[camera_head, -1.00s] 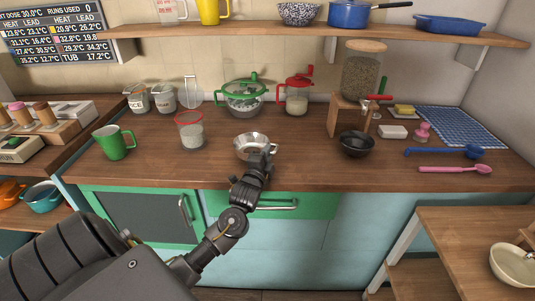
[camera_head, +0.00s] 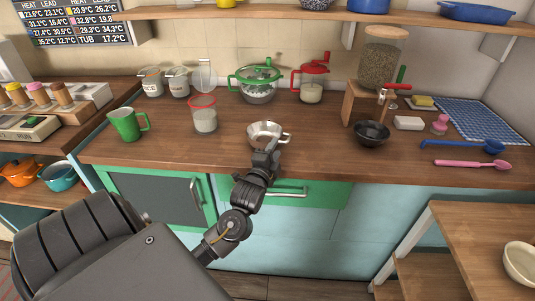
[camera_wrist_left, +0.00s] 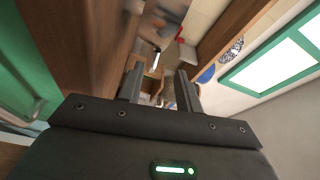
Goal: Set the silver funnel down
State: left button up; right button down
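The silver funnel (camera_head: 265,131) is at the front middle of the counter in the head view, wide rim up, with a loop handle at its right. It appears to rest on the wood; my gripper hides its lower front. My left gripper (camera_head: 267,150) is right at its front side. In the left wrist view the two fingers of my left gripper (camera_wrist_left: 160,88) stand apart, with nothing clearly held between them. I cannot tell whether a finger still touches the funnel. My right gripper is not in view.
A red-rimmed cup (camera_head: 204,118) and a green mug (camera_head: 127,124) stand left of the funnel. A black bowl (camera_head: 371,134) stands to its right. A green-handled glass pot (camera_head: 258,84) and a red-lidded jar (camera_head: 312,86) are behind. Bare counter lies between funnel and bowl.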

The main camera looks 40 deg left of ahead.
pick_arm(q)
jog(key=v, duration=0.6)
jog(key=shift+r, duration=0.15)
jog(key=shift+s, duration=0.1)
